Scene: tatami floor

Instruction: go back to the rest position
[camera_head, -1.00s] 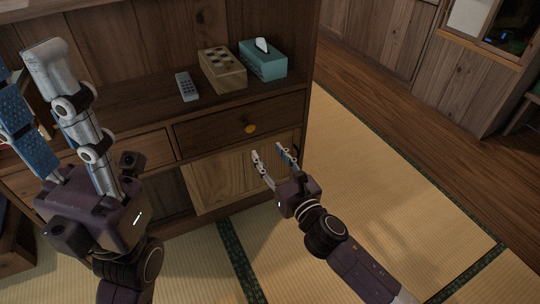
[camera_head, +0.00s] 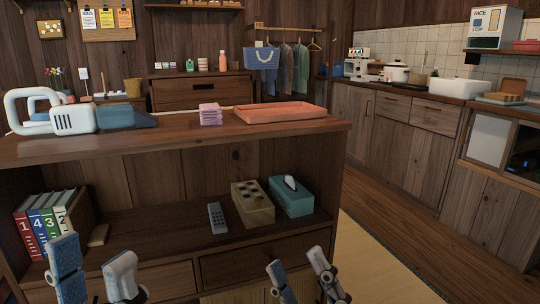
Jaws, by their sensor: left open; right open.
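My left gripper (camera_head: 95,272) shows at the lower left, its two fingers pointing up and spread apart, with nothing between them. My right gripper (camera_head: 298,276) shows at the bottom centre, its fingers apart and empty, in front of the cabinet's drawer (camera_head: 262,262). The palms and most of both arms are below the picture edge. Neither gripper touches anything that I can see.
The wooden cabinet (camera_head: 150,170) stands close in front. Its top holds a handheld vacuum (camera_head: 75,118), pink cloths (camera_head: 210,114) and an orange tray (camera_head: 280,113). Its shelf holds binders (camera_head: 45,222), a remote (camera_head: 217,218), a wooden box (camera_head: 252,204) and a tissue box (camera_head: 291,197). Floor at right is clear.

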